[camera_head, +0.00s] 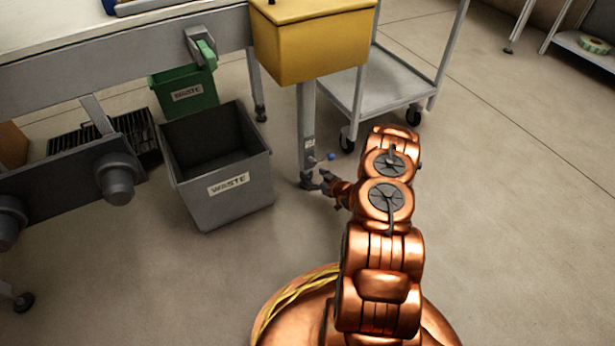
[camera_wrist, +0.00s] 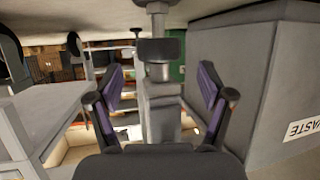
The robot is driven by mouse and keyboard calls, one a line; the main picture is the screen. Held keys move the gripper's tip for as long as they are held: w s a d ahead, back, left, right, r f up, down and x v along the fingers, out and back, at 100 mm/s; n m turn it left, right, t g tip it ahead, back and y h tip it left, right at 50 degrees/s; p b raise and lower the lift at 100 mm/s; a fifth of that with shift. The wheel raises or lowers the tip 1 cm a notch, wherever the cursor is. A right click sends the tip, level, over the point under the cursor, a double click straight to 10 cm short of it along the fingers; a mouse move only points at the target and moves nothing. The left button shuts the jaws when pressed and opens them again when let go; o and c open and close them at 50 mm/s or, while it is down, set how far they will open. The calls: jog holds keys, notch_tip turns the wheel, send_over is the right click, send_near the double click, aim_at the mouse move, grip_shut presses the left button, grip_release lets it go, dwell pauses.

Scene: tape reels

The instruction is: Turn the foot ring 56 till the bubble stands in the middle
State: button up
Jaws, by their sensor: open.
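The grey table leg (camera_head: 307,115) comes down under the yellow box and ends low at the floor. In the wrist view, which looks upside down, a dark foot ring (camera_wrist: 160,50) sits around the thin stem between the leg (camera_wrist: 160,118) and the foot pad (camera_wrist: 158,7). No number is readable on it. My gripper (camera_head: 327,183) is low beside the leg's foot in the head view. In the wrist view my gripper (camera_wrist: 159,70) is open, with one finger on each side of the stem and ring, gaps showing on both sides. No bubble can be made out.
A grey waste bin (camera_head: 222,178) stands left of the leg, close to my gripper's side, with a green waste bin (camera_head: 188,93) behind it. A yellow box (camera_head: 313,45) overhangs above. A wheeled cart (camera_head: 385,85) stands behind. The floor to the right is free.

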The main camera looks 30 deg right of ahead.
aim_at(308, 175)
jog(key=shift+b+x, duration=0.95)
jog(key=shift+x, duration=1.5)
jog(key=shift+c, duration=0.3)
jog(key=c, duration=1.1)
jog(key=shift+r, duration=0.1)
